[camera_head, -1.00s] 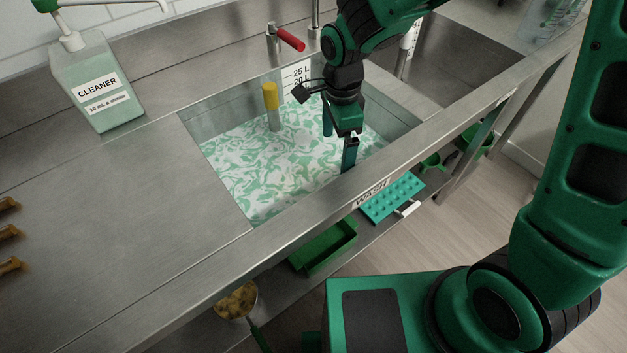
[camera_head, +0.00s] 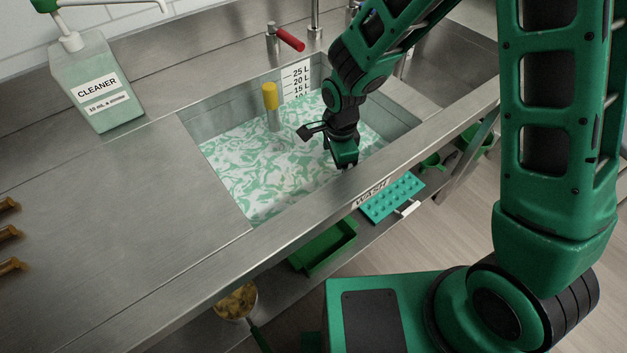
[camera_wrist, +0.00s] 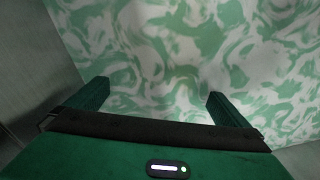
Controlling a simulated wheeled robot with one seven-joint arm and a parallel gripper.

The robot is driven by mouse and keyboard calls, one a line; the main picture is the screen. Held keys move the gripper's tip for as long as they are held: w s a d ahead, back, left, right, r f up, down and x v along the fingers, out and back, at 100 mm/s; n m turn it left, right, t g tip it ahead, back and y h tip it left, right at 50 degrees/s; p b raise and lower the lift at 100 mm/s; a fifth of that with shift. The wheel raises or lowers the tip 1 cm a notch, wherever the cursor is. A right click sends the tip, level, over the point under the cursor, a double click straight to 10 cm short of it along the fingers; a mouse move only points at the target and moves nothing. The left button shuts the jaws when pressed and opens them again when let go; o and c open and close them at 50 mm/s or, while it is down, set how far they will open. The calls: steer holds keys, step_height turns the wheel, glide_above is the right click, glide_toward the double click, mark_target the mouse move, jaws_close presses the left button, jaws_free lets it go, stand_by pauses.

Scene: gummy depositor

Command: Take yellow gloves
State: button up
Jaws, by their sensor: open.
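No yellow gloves show in either view. My gripper (camera_head: 345,165) is low in the wash sink (camera_head: 213,127), close to its front wall, and its fingertips are largely hidden in the head view. In the wrist view, my gripper (camera_wrist: 155,98) has its two fingers wide apart with nothing between them. Beyond them is the green and white swirled foamy liquid (camera_wrist: 190,50) that fills the sink. Anything under this surface is hidden.
A yellow-topped post (camera_head: 271,105) stands up in the sink. A red-handled tap (camera_head: 289,39) is behind it. A cleaner bottle (camera_head: 97,85) stands on the left counter. A teal mould tray (camera_head: 392,197) and a green bin (camera_head: 325,247) sit below. The left counter is mostly bare.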

mark_target(323, 181)
steer(key=c, duration=1.3)
steer(key=shift+r, duration=0.1)
steer(key=shift+r, duration=0.5)
steer(key=s+a, duration=0.2)
steer(key=a, duration=0.1)
steer(key=shift+s+a, duration=0.15)
steer(key=shift+a, duration=0.05)
step_height(323, 181, up, 14)
steer(key=shift+f, duration=0.1)
